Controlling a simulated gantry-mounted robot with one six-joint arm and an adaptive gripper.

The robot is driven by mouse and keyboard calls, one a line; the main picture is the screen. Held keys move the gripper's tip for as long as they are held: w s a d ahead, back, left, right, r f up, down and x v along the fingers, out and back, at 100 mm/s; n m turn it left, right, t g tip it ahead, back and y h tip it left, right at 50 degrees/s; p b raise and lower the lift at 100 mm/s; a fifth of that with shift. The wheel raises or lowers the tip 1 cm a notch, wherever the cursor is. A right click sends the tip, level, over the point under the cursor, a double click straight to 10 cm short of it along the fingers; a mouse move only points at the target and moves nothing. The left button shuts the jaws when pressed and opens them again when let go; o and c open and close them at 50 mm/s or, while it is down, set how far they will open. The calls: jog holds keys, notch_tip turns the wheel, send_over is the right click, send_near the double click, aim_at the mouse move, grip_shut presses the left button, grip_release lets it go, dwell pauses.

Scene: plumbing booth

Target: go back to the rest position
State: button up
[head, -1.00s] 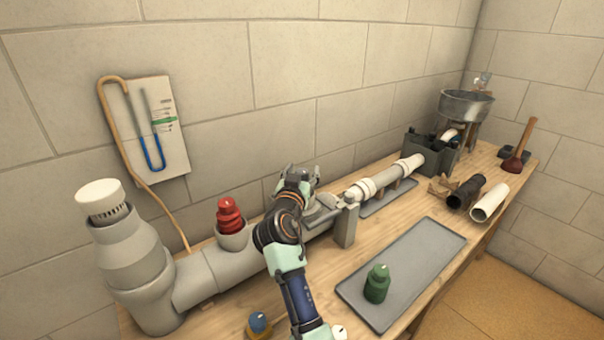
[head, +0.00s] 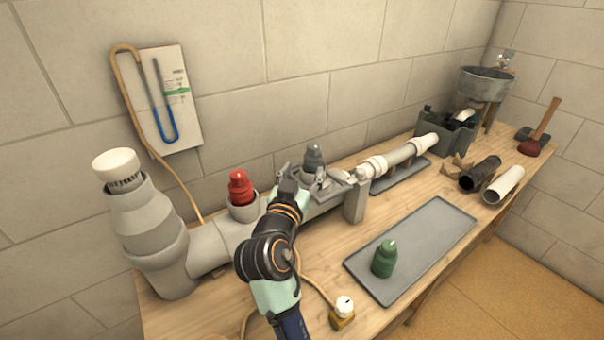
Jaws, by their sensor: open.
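My gripper (head: 304,183) is over the long grey pipe, with its fingers spread and nothing visible between them. A grey plug-like piece (head: 314,160) stands upright just behind the fingers, at a flat grey bracket (head: 347,187) on the pipe. I cannot tell whether the fingers touch it. A red plug (head: 240,188) sits in a pipe opening to the left of my gripper. A green plug (head: 384,258) stands on the grey tray (head: 425,240) at the front right. My arm hides part of the pipe and the bench.
A thick grey pipe with a white cap (head: 117,167) stands at the left. A small yellow and white fitting (head: 342,313) with a hose lies at the front. A dark crate (head: 447,133), loose pipes (head: 503,185), a metal basin (head: 485,83) and a plunger (head: 540,128) are farther right.

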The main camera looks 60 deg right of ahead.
dwell(0.6)
jog(key=w+a+r+n+t+y+p, duration=0.15)
jog(key=a+n+t+y+p, duration=0.35)
jog(key=a, duration=0.9)
jog(key=w+a+n+t+y+p, duration=0.2)
jog(key=a+n+y+p, duration=0.4)
jog(key=a, duration=0.8)
jog(key=s+a+r+n+t+y+p, duration=0.1)
jog(key=s+a+y+p, duration=0.15)
jog(key=a, duration=0.45)
jog(key=s+a+r+n+y+p, duration=0.1)
jog(key=s+a+y+p, duration=0.15)
jog(key=a, duration=0.45)
jog(key=s+a+r+n+y+p, duration=0.2)
jog(key=a+r+p, duration=0.2)
jog(key=p, duration=0.1)
notch_tip(320, 180, up, 34)
jog(key=w+p, duration=0.1)
jog(key=p, duration=3.2)
jog(key=shift+d+f+h, duration=0.2)
jog(key=shift+d+h, duration=0.1)
jog(key=shift+d, duration=0.05)
